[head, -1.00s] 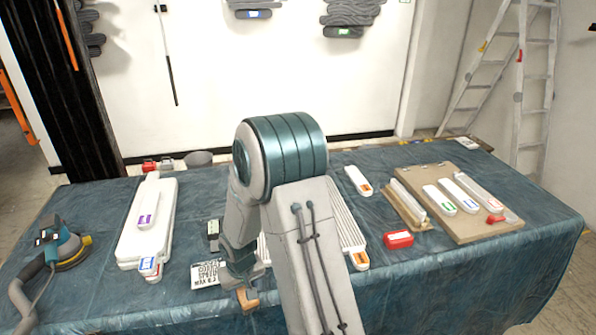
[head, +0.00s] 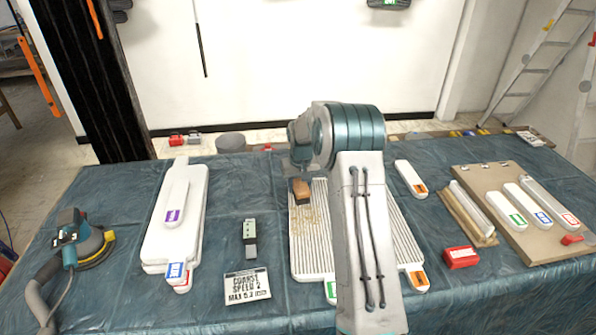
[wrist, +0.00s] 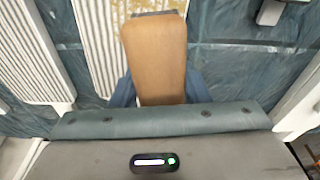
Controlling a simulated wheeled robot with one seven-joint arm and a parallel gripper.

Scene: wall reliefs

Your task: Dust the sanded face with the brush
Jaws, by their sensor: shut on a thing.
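A brush with a tan wooden back (head: 302,189) is held in my gripper (head: 299,177). In the wrist view the brush (wrist: 155,55) fills the space between the blue fingers, and its bristles are hidden beneath. A white ribbed panel (head: 400,242) lies on the table, partly covered by my arm. Tan dust (head: 308,217) is scattered on the panel's upper left area. The brush is over the dusty part near the panel's far left corner; I cannot tell whether it touches. The ribs also show in the wrist view (wrist: 94,60).
Right are a red box (head: 461,257) and a board (head: 540,252) with white pieces. Bare blue cloth lies between them.

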